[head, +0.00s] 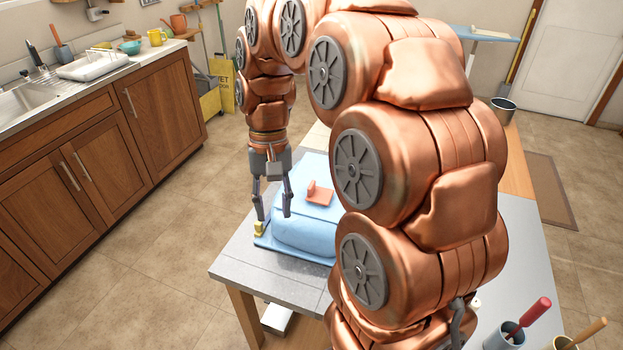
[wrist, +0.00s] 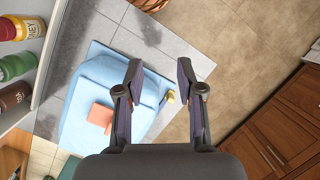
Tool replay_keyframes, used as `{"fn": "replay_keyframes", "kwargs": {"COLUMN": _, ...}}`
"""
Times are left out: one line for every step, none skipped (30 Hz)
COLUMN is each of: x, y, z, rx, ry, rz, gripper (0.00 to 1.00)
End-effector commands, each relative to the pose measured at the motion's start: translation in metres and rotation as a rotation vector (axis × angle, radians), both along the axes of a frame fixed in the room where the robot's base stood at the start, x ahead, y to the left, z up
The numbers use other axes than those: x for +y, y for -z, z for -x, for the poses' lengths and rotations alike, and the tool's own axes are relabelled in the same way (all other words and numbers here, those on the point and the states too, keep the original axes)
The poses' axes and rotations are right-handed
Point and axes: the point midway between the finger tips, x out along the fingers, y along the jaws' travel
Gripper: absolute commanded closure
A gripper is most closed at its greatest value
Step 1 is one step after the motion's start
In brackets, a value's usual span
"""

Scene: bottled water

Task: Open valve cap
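A light-blue, cushion-like body (head: 303,236) lies on a grey table; it also shows in the wrist view (wrist: 90,88). A small yellow piece (head: 258,230), which looks like the valve cap, is at its near-left corner; it also shows in the wrist view (wrist: 170,97). My gripper (head: 275,216) is open and points down above that corner. In the wrist view its fingers (wrist: 159,72) are spread with nothing between the tips. The yellow piece appears between the fingers, below tip level in the picture. I cannot tell the height gap.
An orange-red pad (head: 319,194) lies on the blue body. The grey table top (head: 262,283) is bare along its front edge. Cups with tool handles (head: 507,333) stand at lower right. Wooden cabinets (head: 110,140) line the left, with open floor between.

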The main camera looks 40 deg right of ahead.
Motion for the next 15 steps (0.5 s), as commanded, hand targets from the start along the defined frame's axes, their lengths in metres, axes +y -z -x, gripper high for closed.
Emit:
{"fn": "replay_keyframes", "kwargs": {"x": -0.011, "y": -0.002, "z": -0.013, "rx": 0.007, "ry": 0.037, "rz": -0.004, "gripper": 0.62}}
{"fn": "replay_keyframes", "kwargs": {"x": -0.017, "y": -0.003, "z": -0.019, "rx": 0.011, "ry": 0.057, "rz": -0.007, "gripper": 0.62}}
{"fn": "replay_keyframes", "kwargs": {"x": -0.025, "y": -0.003, "z": -0.028, "rx": 0.017, "ry": 0.084, "rz": -0.011, "gripper": 0.62}}
{"fn": "replay_keyframes", "kwargs": {"x": -0.031, "y": -0.004, "z": -0.035, "rx": 0.019, "ry": 0.106, "rz": -0.013, "gripper": 0.62}}
{"fn": "replay_keyframes", "kwargs": {"x": -0.037, "y": -0.004, "z": -0.040, "rx": 0.025, "ry": 0.127, "rz": -0.016, "gripper": 0.62}}
{"fn": "replay_keyframes", "kwargs": {"x": -0.046, "y": -0.003, "z": -0.047, "rx": 0.033, "ry": 0.154, "rz": -0.019, "gripper": 0.62}}
{"fn": "replay_keyframes", "kwargs": {"x": -0.053, "y": -0.003, "z": -0.053, "rx": 0.038, "ry": 0.177, "rz": -0.023, "gripper": 0.62}}
{"fn": "replay_keyframes", "kwargs": {"x": -0.060, "y": -0.003, "z": -0.058, "rx": 0.042, "ry": 0.199, "rz": -0.024, "gripper": 0.62}}
{"fn": "replay_keyframes", "kwargs": {"x": -0.070, "y": -0.002, "z": -0.065, "rx": 0.048, "ry": 0.227, "rz": -0.028, "gripper": 0.62}}
{"fn": "replay_keyframes", "kwargs": {"x": -0.078, "y": -0.001, "z": -0.070, "rx": 0.053, "ry": 0.249, "rz": -0.029, "gripper": 0.62}}
{"fn": "replay_keyframes", "kwargs": {"x": -0.085, "y": 0.000, "z": -0.075, "rx": 0.057, "ry": 0.273, "rz": -0.030, "gripper": 0.62}}
{"fn": "replay_keyframes", "kwargs": {"x": -0.095, "y": 0.001, "z": -0.079, "rx": 0.065, "ry": 0.302, "rz": -0.032, "gripper": 0.62}}
{"fn": "replay_keyframes", "kwargs": {"x": -0.103, "y": 0.002, "z": -0.083, "rx": 0.072, "ry": 0.324, "rz": -0.034, "gripper": 0.62}}
{"fn": "replay_keyframes", "kwargs": {"x": -0.111, "y": 0.004, "z": -0.087, "rx": 0.078, "ry": 0.347, "rz": -0.035, "gripper": 0.62}}
{"fn": "replay_keyframes", "kwargs": {"x": -0.122, "y": 0.006, "z": -0.092, "rx": 0.084, "ry": 0.377, "rz": -0.036, "gripper": 0.62}}
